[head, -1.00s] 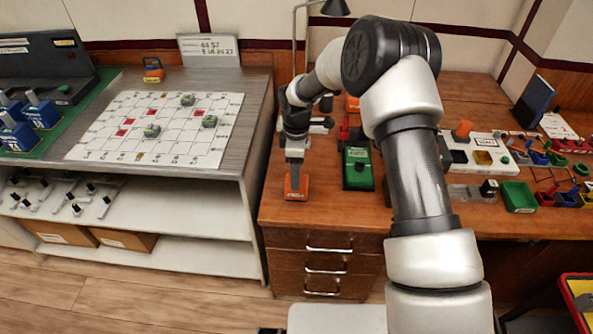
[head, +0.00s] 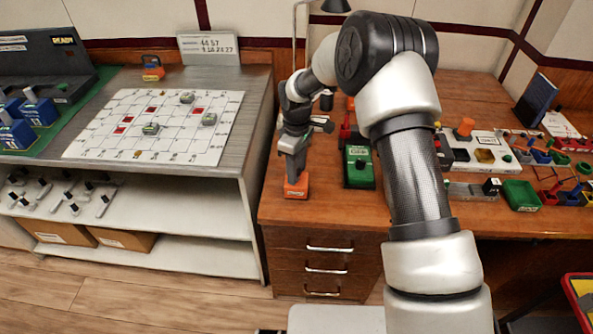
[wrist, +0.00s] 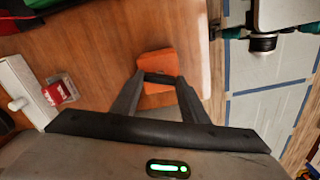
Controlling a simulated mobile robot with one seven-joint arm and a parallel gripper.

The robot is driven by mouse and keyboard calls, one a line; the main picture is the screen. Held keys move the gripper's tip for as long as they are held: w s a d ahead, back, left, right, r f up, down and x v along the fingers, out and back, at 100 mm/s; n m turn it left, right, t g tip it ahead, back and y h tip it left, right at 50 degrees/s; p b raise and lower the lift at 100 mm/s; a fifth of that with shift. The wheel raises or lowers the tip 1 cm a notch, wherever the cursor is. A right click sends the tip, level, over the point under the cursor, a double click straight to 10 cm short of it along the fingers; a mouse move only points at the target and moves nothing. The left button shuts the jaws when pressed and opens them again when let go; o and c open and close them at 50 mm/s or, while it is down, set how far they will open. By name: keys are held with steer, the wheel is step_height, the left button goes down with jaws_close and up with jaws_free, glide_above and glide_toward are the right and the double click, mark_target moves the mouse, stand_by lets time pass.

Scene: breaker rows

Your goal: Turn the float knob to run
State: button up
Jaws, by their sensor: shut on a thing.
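A small orange box (head: 296,188) stands near the front left edge of the wooden desk (head: 285,217). It also shows in the wrist view (wrist: 155,62). My gripper (head: 295,175) points down onto its top. In the wrist view my gripper (wrist: 160,79) has its two fingers converging on a small dark part on the box, which I take to be its knob. The fingers are shut on it. The knob is mostly hidden between the fingertips, and I cannot read its setting or any label.
A green box (head: 358,167) stands just right of the orange box. Farther right are a white panel (head: 472,150) and a green bin (head: 521,195). At left, a shelf unit holds a white grid board (head: 155,127). The desk's front left corner is clear.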

steer(key=m+b, duration=0.1)
steer(key=m, duration=0.5)
steer(key=shift+b, duration=0.3)
steer(key=m, duration=0.6)
steer(key=shift+m+b, duration=0.3)
steer(key=o, duration=1.1)
steer(key=shift+c, duration=0.2)
steer(key=shift+r, duration=0.1)
step_height(320, 180, up, 17)
steer(key=p, duration=0.1)
steer(key=shift+r+p, duration=0.2)
steer(key=shift+p, duration=0.1)
